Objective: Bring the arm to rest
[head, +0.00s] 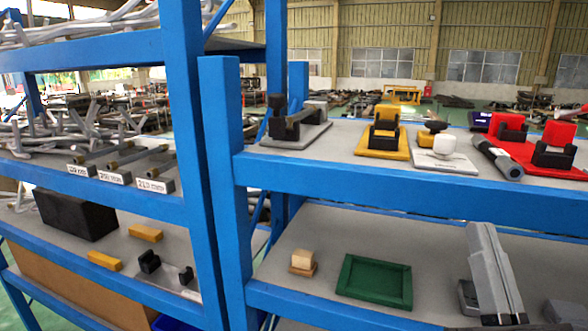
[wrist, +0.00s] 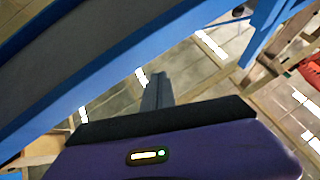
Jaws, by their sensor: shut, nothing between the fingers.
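My gripper (wrist: 157,80) shows in the wrist view, its grey fingers together beyond a black bar and a purple housing with a small lit display. The fingers are shut with nothing between them. They point over tiled floor (wrist: 205,75), beside a long blue beam (wrist: 120,70) that crosses the upper left. The fingers appear apart from the beam.
Blue-framed shelves (head: 400,190) fill the head view. The right upper shelf bears a yellow stand (head: 385,125), red stands (head: 555,145) and a grey cylinder (head: 497,158).

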